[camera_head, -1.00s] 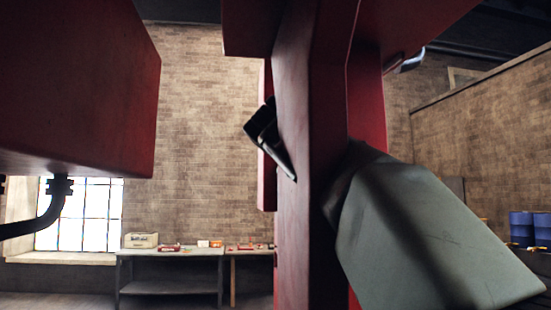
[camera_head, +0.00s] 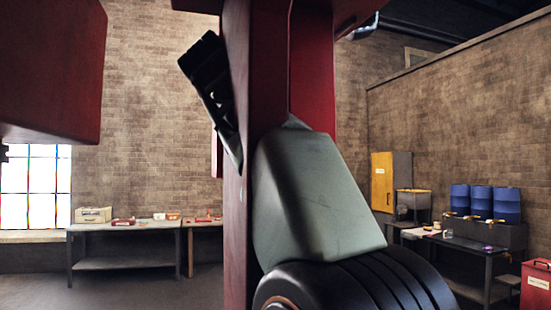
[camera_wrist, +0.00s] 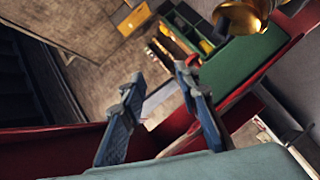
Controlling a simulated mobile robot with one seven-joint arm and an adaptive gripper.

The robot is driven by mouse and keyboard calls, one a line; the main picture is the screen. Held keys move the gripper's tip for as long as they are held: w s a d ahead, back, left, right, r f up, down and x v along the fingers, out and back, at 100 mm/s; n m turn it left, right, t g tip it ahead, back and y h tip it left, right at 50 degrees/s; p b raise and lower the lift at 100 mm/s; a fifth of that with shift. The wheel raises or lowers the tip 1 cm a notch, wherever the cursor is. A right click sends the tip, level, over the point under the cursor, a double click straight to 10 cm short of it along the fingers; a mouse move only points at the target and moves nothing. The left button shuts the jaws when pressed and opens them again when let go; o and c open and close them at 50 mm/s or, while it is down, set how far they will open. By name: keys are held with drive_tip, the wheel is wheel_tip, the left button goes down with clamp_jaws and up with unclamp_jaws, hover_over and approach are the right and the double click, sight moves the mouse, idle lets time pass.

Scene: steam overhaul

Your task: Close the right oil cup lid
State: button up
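A brass, rounded fitting (camera_wrist: 246,17) shows at the top right edge of the wrist view, cut off by the frame. It may be an oil cup, but I cannot tell whether it is the right one or how its lid stands. My gripper (camera_wrist: 159,76) has its two blue-grey fingers spread apart with nothing between them. The brass fitting is beyond the fingertips and to their right, apart from them. In the head view, my gripper (camera_head: 210,88) shows only partly, as a dark shape beside a red upright. No oil cup can be made out in the head view.
The red upright (camera_head: 238,220) stands close by my arm. A red block (camera_head: 50,70) hangs at upper left. A workbench (camera_head: 125,226) stands at the back wall, and blue drums (camera_head: 480,202) at right. A green open-compartment structure (camera_wrist: 235,68) lies beyond my fingers.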

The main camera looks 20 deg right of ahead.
drive_tip(key=s+a+f+m+h+b, duration=0.45)
drive_tip(key=a+f+m, duration=0.25)
drive_tip(key=f+m, duration=0.4)
drive_tip(key=shift+m+y, duration=0.25)
drive_tip(key=shift+m, duration=0.05)
drive_tip(key=p+x, duration=0.1)
drive_tip(key=x, duration=0.6)
drive_tip(key=r+p+x, duration=0.1)
drive_tip(key=x, duration=0.2)
drive_tip(key=shift+w+d+r+p, duration=0.1)
drive_tip(key=shift+w+d+p, duration=0.15)
drive_tip(key=shift+w+p, duration=0.1)
clamp_jaws()
